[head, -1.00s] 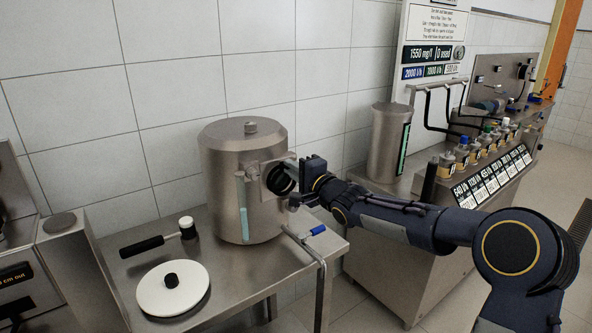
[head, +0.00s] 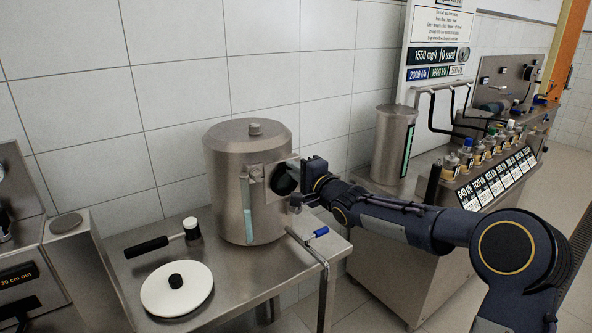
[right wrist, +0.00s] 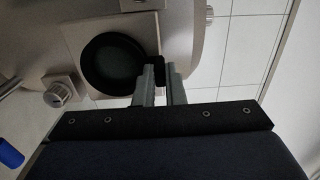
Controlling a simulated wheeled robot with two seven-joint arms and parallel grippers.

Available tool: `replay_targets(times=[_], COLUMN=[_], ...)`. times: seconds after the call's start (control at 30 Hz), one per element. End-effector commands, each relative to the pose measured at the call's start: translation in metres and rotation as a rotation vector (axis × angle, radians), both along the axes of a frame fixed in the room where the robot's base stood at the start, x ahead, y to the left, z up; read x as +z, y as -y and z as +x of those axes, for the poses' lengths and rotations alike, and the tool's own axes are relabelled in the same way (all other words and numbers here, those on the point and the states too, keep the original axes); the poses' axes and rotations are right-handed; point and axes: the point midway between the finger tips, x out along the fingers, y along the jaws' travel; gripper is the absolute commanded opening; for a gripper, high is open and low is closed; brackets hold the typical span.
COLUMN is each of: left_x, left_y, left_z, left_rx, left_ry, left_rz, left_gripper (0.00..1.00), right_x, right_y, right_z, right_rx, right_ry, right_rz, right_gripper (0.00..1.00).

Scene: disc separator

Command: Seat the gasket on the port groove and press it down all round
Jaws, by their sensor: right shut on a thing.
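The black gasket (head: 286,178) is a thick ring at the square port plate (head: 258,191) on the side of the steel vessel (head: 222,165). My right gripper (head: 303,180) is at the gasket's right side. In the right wrist view the gasket (right wrist: 85,62) lies in front of the port plate (right wrist: 78,30), around the dark round port. My right fingers (right wrist: 160,82) are shut on a black piece at the gasket's right edge. I cannot tell whether the gasket touches the groove all round. My left gripper is out of view.
A white disc with a black knob (head: 160,292) and a black-handled tool (head: 146,247) lie on the steel table (head: 215,300). A blue-handled valve pipe (head: 322,260) stands below the port. A steel cylinder (head: 388,150) and several bottles stand on the right bench.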

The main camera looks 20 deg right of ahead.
Motion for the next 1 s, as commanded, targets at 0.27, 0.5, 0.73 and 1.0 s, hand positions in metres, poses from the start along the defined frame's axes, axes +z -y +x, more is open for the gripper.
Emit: replay_targets(times=[0.27, 0.5, 0.73, 1.0], left_x=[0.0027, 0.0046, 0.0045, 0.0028], left_y=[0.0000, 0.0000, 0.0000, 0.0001], left_z=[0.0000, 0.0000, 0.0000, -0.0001], left_rx=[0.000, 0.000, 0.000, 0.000], left_ry=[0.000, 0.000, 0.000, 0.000], left_rz=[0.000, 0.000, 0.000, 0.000], left_gripper=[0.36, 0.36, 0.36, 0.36], right_x=[0.0009, 0.0006, 0.0004, 0.0001], right_y=[-0.0015, -0.0029, -0.0029, 0.0004], right_z=[0.0041, 0.0087, 0.0085, 0.0021], right_rx=[0.000, 0.000, 0.000, -0.001], right_ry=[0.001, 0.001, 0.001, 0.001], right_rz=[0.000, 0.001, 0.001, 0.000], right_gripper=[0.00, 0.18, 0.35, 0.35])
